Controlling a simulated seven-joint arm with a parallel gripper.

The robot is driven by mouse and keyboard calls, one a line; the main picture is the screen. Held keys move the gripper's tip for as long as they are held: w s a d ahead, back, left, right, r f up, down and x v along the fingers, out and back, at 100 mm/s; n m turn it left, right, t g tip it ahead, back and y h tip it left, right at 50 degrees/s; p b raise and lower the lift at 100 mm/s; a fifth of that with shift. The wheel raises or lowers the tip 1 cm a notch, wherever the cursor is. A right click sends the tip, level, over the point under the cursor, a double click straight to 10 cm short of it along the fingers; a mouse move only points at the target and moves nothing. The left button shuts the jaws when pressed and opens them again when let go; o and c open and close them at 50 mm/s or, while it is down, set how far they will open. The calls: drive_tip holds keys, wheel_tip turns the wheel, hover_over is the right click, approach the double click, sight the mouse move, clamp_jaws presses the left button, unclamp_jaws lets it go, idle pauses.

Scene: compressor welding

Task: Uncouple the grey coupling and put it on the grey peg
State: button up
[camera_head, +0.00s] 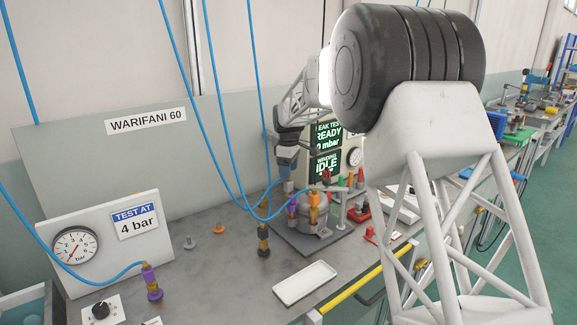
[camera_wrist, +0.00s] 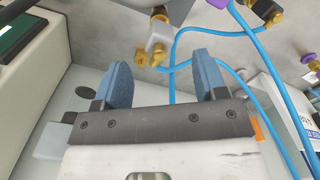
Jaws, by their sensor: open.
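My gripper (camera_wrist: 162,72) is open, with its two blue fingers spread and nothing between them in the wrist view. The grey coupling (camera_wrist: 157,40), a pale block with brass fittings, lies just beyond the fingertips, roughly in line with the gap. A blue hose runs close by it. In the head view my gripper (camera_head: 285,168) hangs above the left side of the compressor (camera_head: 305,217), and the grey coupling (camera_head: 288,186) shows small just below it. The grey peg (camera_head: 190,242) stands on the bench to the left and looks bare.
An orange peg (camera_head: 218,229) stands beside the grey one. Purple (camera_head: 292,201) and orange (camera_head: 314,198) couplings crowd the compressor. Blue hoses hang around my gripper. A white tray (camera_head: 305,283) lies in front. A gauge panel (camera_head: 105,240) stands left. The bench around the pegs is clear.

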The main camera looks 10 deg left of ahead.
sight(289, 181)
drive_tip(key=shift+f, duration=3.1)
drive_tip(key=shift+c, duration=0.5)
clamp_jaws()
drive_tip(key=shift+r, duration=0.55)
drive_tip(key=shift+r, duration=1.8)
